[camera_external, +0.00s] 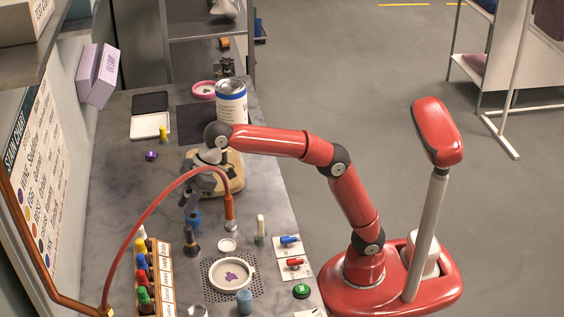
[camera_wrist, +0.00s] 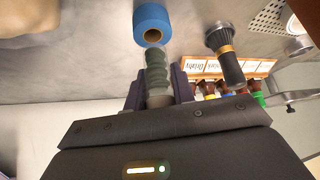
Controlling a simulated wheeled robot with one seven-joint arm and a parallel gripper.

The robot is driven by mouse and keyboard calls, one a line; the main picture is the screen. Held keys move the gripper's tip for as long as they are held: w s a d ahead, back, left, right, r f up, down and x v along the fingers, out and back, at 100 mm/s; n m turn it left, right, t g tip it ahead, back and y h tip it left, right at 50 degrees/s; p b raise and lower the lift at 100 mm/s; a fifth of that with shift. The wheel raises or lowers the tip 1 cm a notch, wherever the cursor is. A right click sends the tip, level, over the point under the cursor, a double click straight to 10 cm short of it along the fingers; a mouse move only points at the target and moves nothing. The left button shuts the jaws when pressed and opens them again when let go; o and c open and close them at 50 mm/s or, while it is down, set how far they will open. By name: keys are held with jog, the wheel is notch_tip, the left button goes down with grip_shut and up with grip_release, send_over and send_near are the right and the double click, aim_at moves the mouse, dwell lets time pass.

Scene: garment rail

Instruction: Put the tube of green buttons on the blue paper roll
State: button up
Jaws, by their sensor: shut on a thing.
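The tube of green buttons (camera_wrist: 156,70) is a clear, ridged, greenish tube between the two dark fingers of my gripper (camera_wrist: 160,88) in the wrist view. The blue paper roll (camera_wrist: 153,24) lies just beyond the tube's far end, its brown core hole facing the camera. I cannot tell whether tube and roll touch. In the external view my gripper (camera_external: 190,200) points down over the bench, and the blue paper roll (camera_external: 194,221) shows just below it. The tube is not clear there.
A dark, gold-banded tool (camera_external: 191,240) stands close to the roll. A red hose with an orange nozzle (camera_external: 230,208) arches nearby. A large tin (camera_external: 231,100) stands behind.

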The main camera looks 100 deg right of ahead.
jog(key=shift+f, duration=0.95)
jog(key=shift+f, duration=0.15)
jog(key=o, duration=1)
jog(key=shift+s+r, duration=0.1)
jog(key=shift+r, duration=0.4)
jog(key=p+v, duration=0.1)
jog(key=v, duration=1)
jog(key=shift+s+d+r, duration=0.1)
jog(key=shift+r, duration=0.05)
